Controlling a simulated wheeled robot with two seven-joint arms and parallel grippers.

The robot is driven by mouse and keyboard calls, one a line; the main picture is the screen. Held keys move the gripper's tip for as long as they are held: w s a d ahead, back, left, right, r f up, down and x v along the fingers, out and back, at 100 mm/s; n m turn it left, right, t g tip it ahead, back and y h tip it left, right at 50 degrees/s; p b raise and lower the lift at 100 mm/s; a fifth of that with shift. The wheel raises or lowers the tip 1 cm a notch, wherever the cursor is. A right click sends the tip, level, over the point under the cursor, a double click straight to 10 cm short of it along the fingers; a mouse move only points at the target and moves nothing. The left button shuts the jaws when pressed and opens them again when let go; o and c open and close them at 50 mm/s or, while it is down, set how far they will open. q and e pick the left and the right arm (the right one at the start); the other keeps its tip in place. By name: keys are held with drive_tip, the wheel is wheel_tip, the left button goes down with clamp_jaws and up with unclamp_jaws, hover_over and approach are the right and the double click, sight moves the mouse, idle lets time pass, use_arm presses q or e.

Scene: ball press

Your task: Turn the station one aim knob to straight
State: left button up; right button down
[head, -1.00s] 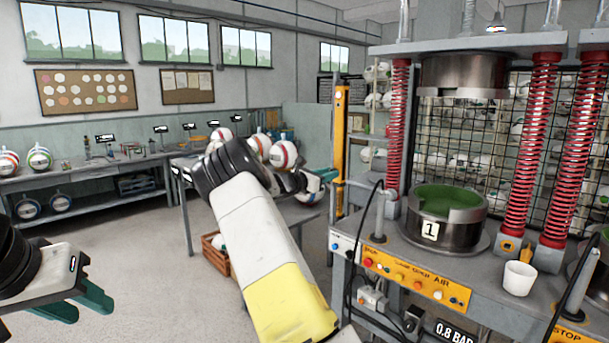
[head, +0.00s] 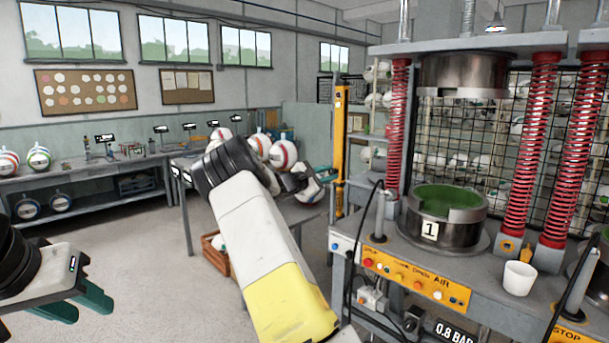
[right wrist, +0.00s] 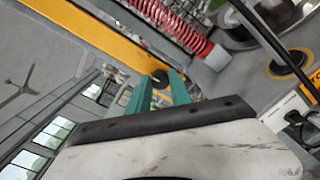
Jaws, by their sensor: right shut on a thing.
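The right wrist view shows a dark round knob (right wrist: 160,77) beside a yellow post, between the tips of my right gripper's teal fingers (right wrist: 158,88). That gripper is shut on it. In the head view my right gripper (head: 318,185) reaches toward the yellow post (head: 341,140) at the left side of the station marked 1; the knob is hidden there, and its pointing direction cannot be read. My left gripper (head: 75,303) is at the lower left, open and empty, away from the station.
The station one mould (head: 447,215) stands on the press table, with red springs (head: 397,130) around its columns. A white cup (head: 519,278) and an orange button panel (head: 415,281) are at the front. Balls (head: 283,153) lie on a bench behind my right arm.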

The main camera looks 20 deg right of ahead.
drive_tip(key=shift+m, duration=0.3)
drive_tip(key=c, duration=1.2)
unclamp_jaws()
drive_tip(key=shift+o, duration=0.2)
drive_tip(key=v, duration=0.8)
drive_tip(key=shift+d, duration=0.1)
